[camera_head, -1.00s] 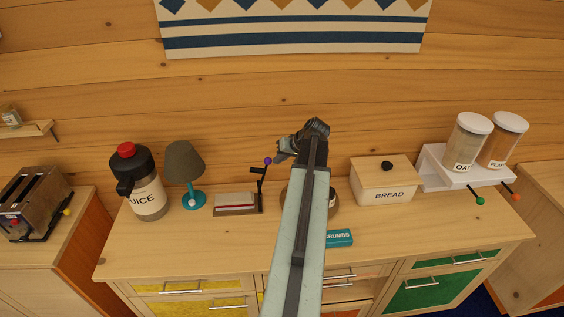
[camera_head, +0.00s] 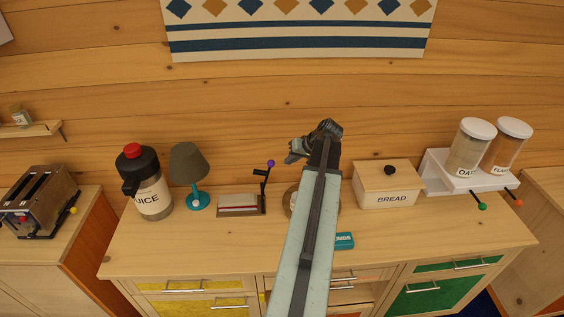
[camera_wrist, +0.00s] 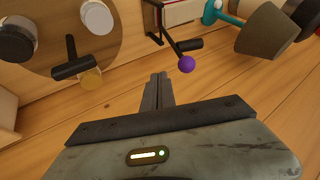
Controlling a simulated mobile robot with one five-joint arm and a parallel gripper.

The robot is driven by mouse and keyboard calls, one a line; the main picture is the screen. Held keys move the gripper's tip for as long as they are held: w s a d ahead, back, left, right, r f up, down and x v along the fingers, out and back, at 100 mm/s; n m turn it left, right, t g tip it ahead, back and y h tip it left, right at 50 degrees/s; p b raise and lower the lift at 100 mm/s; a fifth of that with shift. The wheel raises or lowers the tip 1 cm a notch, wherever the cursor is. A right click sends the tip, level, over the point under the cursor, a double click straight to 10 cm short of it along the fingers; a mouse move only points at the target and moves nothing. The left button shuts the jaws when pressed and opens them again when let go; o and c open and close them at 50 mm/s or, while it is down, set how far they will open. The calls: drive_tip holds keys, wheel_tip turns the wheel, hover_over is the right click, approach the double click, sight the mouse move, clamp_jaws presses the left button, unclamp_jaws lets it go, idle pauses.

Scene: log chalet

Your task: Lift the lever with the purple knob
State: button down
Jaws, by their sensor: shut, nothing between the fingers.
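The lever with the purple knob (camera_head: 270,163) stands on a small base (camera_head: 240,211) on the counter, left of my arm. In the wrist view the purple knob (camera_wrist: 187,64) sits on the end of a black lever arm (camera_wrist: 172,42), just beyond and a little right of my fingertips. My gripper (camera_wrist: 160,78) is shut and empty, apart from the knob. In the head view my gripper (camera_head: 296,150) is up and to the right of the knob, and its fingers point left.
A juice jug (camera_head: 147,185) and a lamp (camera_head: 188,165) stand left of the lever. A bread box (camera_head: 387,185) is on the right. A round board (camera_wrist: 110,20) with jars lies near the lever, partly hidden behind my arm in the head view.

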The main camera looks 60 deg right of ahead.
drive_tip(key=p+v, duration=0.5)
drive_tip(key=v, duration=0.4)
drive_tip(key=shift+w+a+r+p, duration=0.3)
drive_tip(key=shift+r, duration=0.05)
